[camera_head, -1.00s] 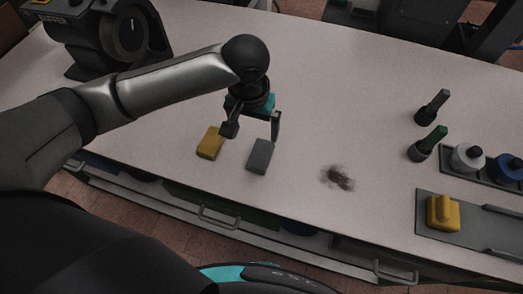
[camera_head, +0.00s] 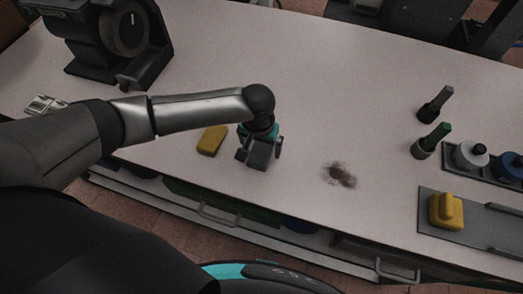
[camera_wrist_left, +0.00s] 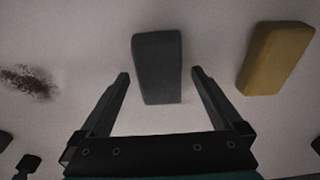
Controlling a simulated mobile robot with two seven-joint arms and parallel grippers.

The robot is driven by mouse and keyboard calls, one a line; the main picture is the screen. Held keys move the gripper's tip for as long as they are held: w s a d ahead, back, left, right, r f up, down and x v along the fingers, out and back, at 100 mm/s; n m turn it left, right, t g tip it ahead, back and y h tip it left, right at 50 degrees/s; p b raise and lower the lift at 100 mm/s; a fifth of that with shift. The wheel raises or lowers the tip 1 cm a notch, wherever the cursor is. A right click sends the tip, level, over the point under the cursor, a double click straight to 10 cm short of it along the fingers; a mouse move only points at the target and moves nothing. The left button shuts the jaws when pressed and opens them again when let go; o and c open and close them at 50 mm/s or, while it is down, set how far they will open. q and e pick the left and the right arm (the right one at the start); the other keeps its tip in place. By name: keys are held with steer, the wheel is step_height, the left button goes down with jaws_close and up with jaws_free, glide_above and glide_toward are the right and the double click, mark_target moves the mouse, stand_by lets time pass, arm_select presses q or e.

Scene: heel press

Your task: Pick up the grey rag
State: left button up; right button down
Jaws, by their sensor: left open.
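The grey rag (camera_head: 260,155) is a small folded block lying on the white bench top, beside a yellow one. My left gripper (camera_head: 260,150) is open above it, with its fingers on either side of the rag in the head view and hiding part of it. In the left wrist view the rag (camera_wrist_left: 158,66) lies ahead between the two open fingertips of my left gripper (camera_wrist_left: 160,76), with gaps on both sides. My right gripper is not in view.
A yellow block (camera_head: 212,140) lies close to the left of the rag. A dark smudge (camera_head: 340,175) marks the bench to the right.

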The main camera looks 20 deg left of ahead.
mark_target(261, 150)
arm_select(q)
steer(key=shift+f, duration=0.1)
steer(key=c, duration=1.3)
step_height(261, 150, up, 20)
steer(key=shift+r+p, duration=0.1)
steer(key=shift+p, duration=0.75)
